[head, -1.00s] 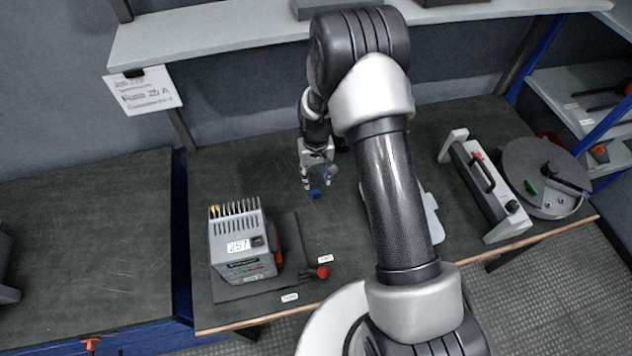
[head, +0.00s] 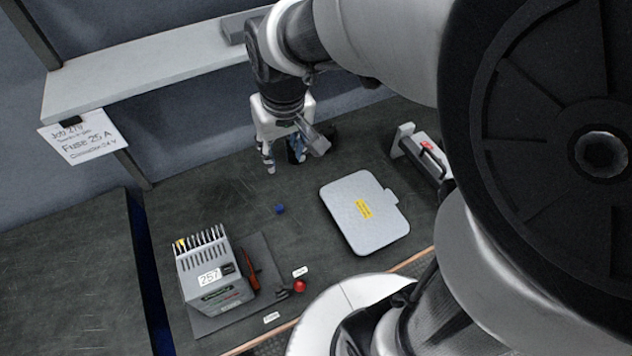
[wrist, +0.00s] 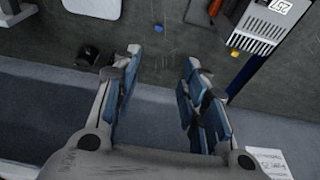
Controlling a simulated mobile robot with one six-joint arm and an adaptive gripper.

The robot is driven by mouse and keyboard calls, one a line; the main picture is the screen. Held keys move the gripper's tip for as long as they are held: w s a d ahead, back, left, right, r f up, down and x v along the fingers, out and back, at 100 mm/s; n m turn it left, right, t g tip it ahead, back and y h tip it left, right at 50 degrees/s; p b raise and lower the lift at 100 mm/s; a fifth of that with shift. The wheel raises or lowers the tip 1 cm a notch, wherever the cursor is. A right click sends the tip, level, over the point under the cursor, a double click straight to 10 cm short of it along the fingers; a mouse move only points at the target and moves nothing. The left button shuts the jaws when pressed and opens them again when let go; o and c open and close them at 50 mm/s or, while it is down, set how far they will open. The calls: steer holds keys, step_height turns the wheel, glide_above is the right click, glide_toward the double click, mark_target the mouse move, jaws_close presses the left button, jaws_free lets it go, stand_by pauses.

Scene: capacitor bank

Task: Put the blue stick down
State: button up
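The blue stick shows as a small blue spot (head: 280,209) on the dark bench top, between the grey numbered unit and the grey flat case. It also shows in the wrist view (wrist: 158,28), beyond the fingertips. Its length and whether it stands or lies cannot be told. My gripper (head: 282,164) is open and empty, above the back of the bench and clear of the stick. In the wrist view the blue-padded fingers (wrist: 162,62) are spread wide with nothing between them.
A grey unit (head: 207,277) marked 257 stands on a dark mat at front left, with a red knob (head: 299,286) beside it. The grey case (head: 366,212) lies right of the stick. A shelf (head: 150,68) runs along the back wall. A handled device (head: 425,152) stands at right.

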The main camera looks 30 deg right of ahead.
steer(key=s+r+t, duration=0.1)
steer(key=s+r, duration=0.1)
steer(key=s, duration=0.6)
steer(key=s+r+t, duration=0.1)
steer(key=s+r, duration=0.2)
steer(key=s, duration=0.5)
steer(key=shift+r, duration=0.15)
steer(key=shift+a, duration=0.1)
